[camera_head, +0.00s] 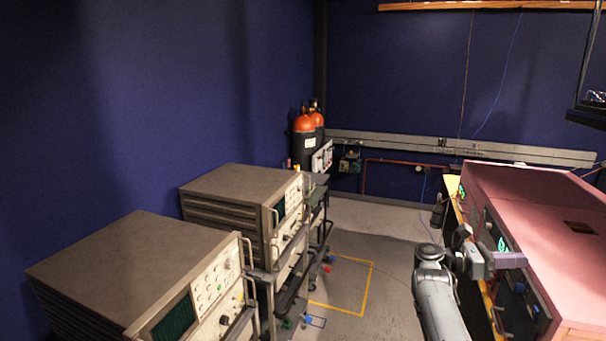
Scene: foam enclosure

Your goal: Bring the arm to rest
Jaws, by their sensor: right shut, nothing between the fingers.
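My right arm (440,304) reaches up from the bottom edge, right of the middle, and bends to the right at its wrist. My right gripper (515,260) points right and is shut, with nothing in it. It shows in front of the pink-topped bench unit; whether it touches the unit cannot be told. My left arm and left gripper are out of view.
Two grey-topped instruments, near (130,265) and far (240,184), stand on the left. Red-topped cylinders (305,124) stand in the back corner. The pink-topped unit (535,195) fills the right.

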